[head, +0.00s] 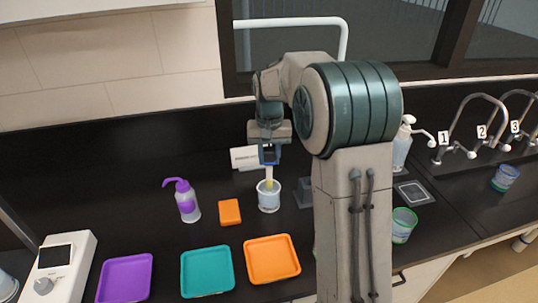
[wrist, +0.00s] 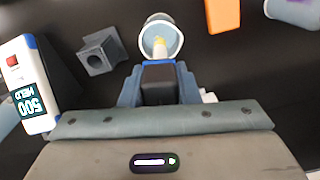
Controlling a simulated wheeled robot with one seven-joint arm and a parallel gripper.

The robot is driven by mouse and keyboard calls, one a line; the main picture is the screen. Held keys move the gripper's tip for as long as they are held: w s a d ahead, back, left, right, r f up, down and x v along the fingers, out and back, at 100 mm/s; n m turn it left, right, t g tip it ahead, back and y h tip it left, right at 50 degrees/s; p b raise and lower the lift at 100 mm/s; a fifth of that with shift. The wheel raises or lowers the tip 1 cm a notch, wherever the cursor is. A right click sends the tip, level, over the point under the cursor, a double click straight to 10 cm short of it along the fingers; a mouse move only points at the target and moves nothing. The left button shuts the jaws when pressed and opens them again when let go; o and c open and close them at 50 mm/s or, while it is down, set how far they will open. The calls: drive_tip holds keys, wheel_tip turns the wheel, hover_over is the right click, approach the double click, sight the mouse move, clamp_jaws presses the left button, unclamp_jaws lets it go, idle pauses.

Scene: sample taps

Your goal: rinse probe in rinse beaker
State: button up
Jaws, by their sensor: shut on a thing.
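My gripper (head: 269,156) is shut on the probe (head: 269,174), which hangs upright with a pale stem and a yellow lower part. The probe's lower end is inside the mouth of the rinse beaker (head: 269,198), a clear cup with pale contents standing on the black bench. In the wrist view, my gripper (wrist: 160,78) is just beside the beaker (wrist: 148,24), and the probe's yellow part (wrist: 160,42) shows within the rim. I cannot tell how deep the tip sits. A white and blue meter (wrist: 30,85) reads 500 HELD in the wrist view.
An orange block (head: 229,212) and a purple wash bottle (head: 187,201) stand left of the beaker. A dark grey holder (wrist: 100,52) is close by. Purple (head: 125,277), teal (head: 207,271) and orange (head: 272,259) trays lie in front. Numbered taps (head: 480,122) are at right.

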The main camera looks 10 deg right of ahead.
sight(268, 171)
drive_tip(key=shift+f+b, duration=1.95)
drive_tip(key=shift+f, duration=1.2)
drive_tip(key=shift+w+p, duration=0.3)
drive_tip(key=shift+w, duration=0.1)
drive_tip(key=shift+s+a, duration=0.4)
drive_tip(key=shift+s+d, duration=0.1)
